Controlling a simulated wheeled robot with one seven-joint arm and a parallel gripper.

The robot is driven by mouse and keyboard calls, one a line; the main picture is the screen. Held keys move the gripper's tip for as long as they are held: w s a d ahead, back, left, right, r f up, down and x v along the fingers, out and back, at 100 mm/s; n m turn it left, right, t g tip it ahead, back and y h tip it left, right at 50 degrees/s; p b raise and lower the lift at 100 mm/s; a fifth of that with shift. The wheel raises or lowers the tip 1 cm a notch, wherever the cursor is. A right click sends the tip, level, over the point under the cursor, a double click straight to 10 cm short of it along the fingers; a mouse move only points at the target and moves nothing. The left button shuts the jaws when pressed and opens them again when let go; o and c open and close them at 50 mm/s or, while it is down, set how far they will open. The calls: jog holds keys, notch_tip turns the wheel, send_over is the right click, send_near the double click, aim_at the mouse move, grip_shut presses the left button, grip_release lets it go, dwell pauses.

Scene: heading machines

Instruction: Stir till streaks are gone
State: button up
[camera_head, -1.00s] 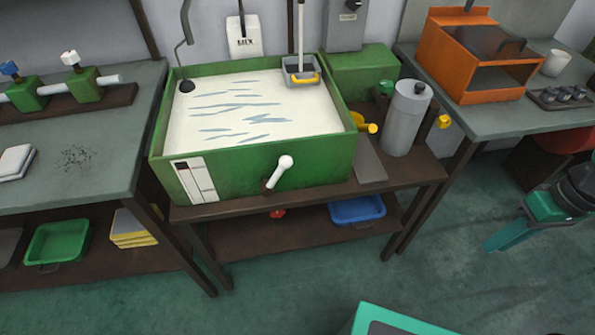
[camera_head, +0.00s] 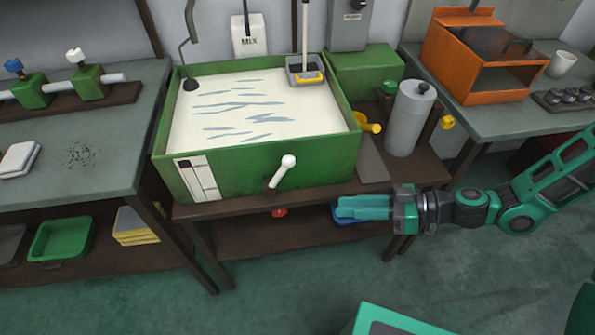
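A green open vat (camera_head: 262,172) stands on a brown bench and holds pale liquid (camera_head: 225,105) with several grey-blue streaks across its surface. A white-knobbed lever (camera_head: 283,171) sticks out from the vat's front wall. A hooked metal rod with a dark end (camera_head: 190,84) hangs at the vat's back left. A white plate marked "MIX" (camera_head: 250,40) with a lever is on the wall behind. My gripper (camera_head: 340,207) is in front of the bench, right of and below the white-knobbed lever, touching nothing visible. Its fingers point left; their gap cannot be made out.
A grey cylinder (camera_head: 409,118) and a yellow spout (camera_head: 370,127) stand right of the vat. A grey box with a yellow edge (camera_head: 305,75) sits at its back right corner. Open floor lies in front.

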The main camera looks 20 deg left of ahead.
jog(key=w+a+r+t+y, duration=0.1)
jog(key=a+r+t+y, duration=0.1)
jog(key=a+r+y, duration=0.15)
send_over(294, 173)
jog(key=s+d, duration=0.2)
jog(key=s, duration=0.2)
jog(key=shift+a+f+m, duration=0.1)
jog(key=shift+a+m, duration=0.05)
jog(key=shift+m, duration=0.25)
grip_shut()
